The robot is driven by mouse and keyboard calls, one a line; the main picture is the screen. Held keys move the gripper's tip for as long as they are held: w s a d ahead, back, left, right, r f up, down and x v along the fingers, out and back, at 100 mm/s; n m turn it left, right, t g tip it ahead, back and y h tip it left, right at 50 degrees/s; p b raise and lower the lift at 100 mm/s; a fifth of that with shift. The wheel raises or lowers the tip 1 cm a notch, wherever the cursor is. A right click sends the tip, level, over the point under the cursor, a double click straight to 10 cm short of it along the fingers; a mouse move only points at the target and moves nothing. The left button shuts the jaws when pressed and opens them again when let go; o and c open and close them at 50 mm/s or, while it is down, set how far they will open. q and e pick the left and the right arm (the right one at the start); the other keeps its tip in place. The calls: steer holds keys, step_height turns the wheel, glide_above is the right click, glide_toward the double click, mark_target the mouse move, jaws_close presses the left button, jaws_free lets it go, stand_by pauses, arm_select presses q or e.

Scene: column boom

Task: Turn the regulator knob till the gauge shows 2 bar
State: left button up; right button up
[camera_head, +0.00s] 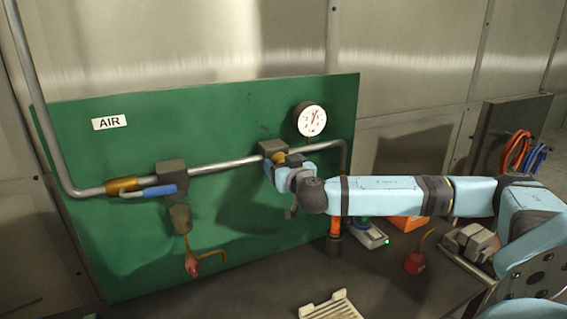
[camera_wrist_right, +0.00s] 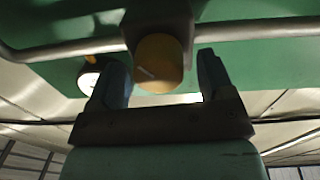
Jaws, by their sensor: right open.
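The yellow regulator knob (camera_wrist_right: 160,60) sits under a dark block on the pipe. In the right wrist view it lies between the two fingers of my right gripper (camera_wrist_right: 163,70), which is open around it; I cannot tell whether either finger touches. In the head view my right gripper (camera_head: 279,166) is at the regulator block (camera_head: 271,147) and mostly covers the knob. The round white gauge (camera_head: 311,120) is just above and right of it. Its red needle points up and slightly right; the numbers are too small to read. My left gripper is not in view.
A green panel (camera_head: 110,230) carries the pipe (camera_head: 225,164), a blue-handled valve (camera_head: 160,190) and an AIR sign (camera_head: 109,122). Below are a red-tipped fitting (camera_head: 192,264), a white slatted tray (camera_head: 331,306), a red oil can (camera_head: 414,262) and a small scale-like device (camera_head: 372,236).

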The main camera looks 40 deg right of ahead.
steer(key=c, duration=0.9)
